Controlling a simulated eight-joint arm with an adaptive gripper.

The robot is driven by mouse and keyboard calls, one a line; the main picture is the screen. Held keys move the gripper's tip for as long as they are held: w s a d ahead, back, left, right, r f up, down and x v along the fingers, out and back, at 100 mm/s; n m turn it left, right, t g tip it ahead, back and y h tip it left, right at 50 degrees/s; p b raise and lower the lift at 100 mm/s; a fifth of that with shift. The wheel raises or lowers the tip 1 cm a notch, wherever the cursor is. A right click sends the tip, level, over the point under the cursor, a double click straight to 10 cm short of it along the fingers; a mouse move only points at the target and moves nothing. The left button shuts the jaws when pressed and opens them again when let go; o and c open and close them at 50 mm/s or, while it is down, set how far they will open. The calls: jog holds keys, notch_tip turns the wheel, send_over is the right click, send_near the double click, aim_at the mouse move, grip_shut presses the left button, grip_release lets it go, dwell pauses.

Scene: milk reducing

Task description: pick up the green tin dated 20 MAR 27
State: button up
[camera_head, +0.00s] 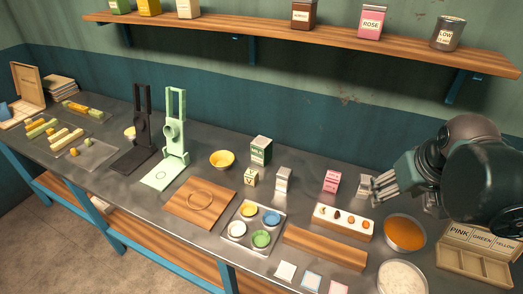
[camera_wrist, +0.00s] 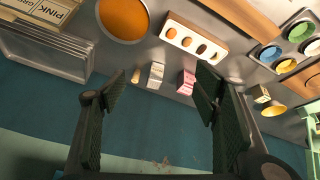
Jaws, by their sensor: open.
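Another green tin (camera_head: 120,6) stands on the wall shelf, cut by the picture's top edge. My gripper (camera_head: 376,187) is open and empty, well to the right of the counter's green tin, beside a pale carton (camera_head: 364,187). In the wrist view, my gripper's fingers (camera_wrist: 162,84) are spread, with the pale carton and a pink box beyond them. I cannot make out the green tin there.
A white carton (camera_head: 284,179), a small cream box (camera_head: 251,177) and a pink box (camera_head: 332,181) stand near the tin. The yellow bowl (camera_head: 222,159) is to its left. In front are a paint tray (camera_head: 259,218) and an egg-like holder (camera_head: 343,223). An orange bowl (camera_head: 404,232) lies below my gripper.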

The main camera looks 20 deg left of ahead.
jog(key=w+a+n+g+p, duration=0.1)
jog(key=w+a+n+p, duration=0.15)
jog(key=w+a, duration=0.5)
jog(key=n+g+p, duration=0.3)
jog(key=n+p, duration=0.3)
jog(key=n, duration=0.2)
send_over(262, 141)
jog(key=s+d, duration=0.3)
jog(key=d, duration=0.6)
notch_tip(262, 141, down, 9)
jog(key=shift+n+g+h, duration=0.4)
jog(key=shift+n, duration=0.05)
jog(key=w+a+f, duration=0.1)
jog(key=a, duration=0.1)
jog(key=w+a+f+p, duration=0.1)
jog(key=a, duration=0.2)
jog(key=w+a+f+p, duration=0.1)
jog(key=a+f, duration=0.1)
jog(key=shift+a, duration=0.4)
jog(key=shift+w+a+f+p, duration=0.1)
jog(key=shift+a+f+p, duration=0.25)
jog(key=shift+a+f, duration=0.25)
jog(key=shift+f, duration=1.2)
jog(key=shift+a+f, duration=0.1)
jog(key=shift+f, duration=2.5)
